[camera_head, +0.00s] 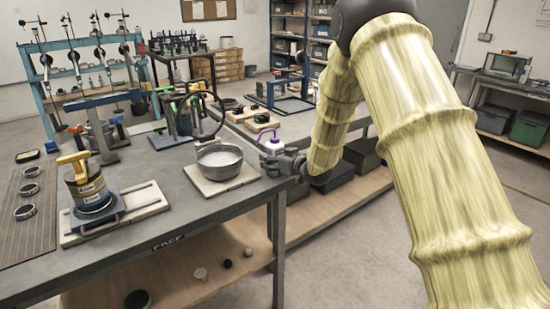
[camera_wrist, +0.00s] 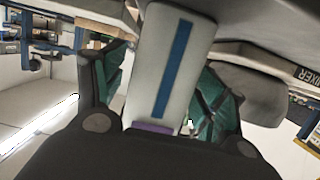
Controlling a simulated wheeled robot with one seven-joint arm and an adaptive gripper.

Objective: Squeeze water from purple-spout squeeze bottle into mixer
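The squeeze bottle is white with a purple spout (camera_head: 273,140) and stands out above my gripper (camera_head: 272,164) at the table's right edge. In the wrist view the white bottle (camera_wrist: 176,40) has a blue stripe and a bit of purple at its lower end. My gripper (camera_wrist: 160,110) has its green-padded fingers on either side of the bottle, shut on it. The metal mixer bowl (camera_head: 220,165), with pale contents, sits on a light board just left of the bottle. In the wrist view a MIXER label (camera_wrist: 309,76) shows at the right.
The grey table (camera_head: 190,215) holds a yellow-handled can (camera_head: 86,188) on a board at the front left. A clamp stand with a black loop (camera_head: 188,110) stands behind the bowl. Lever frames fill the back.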

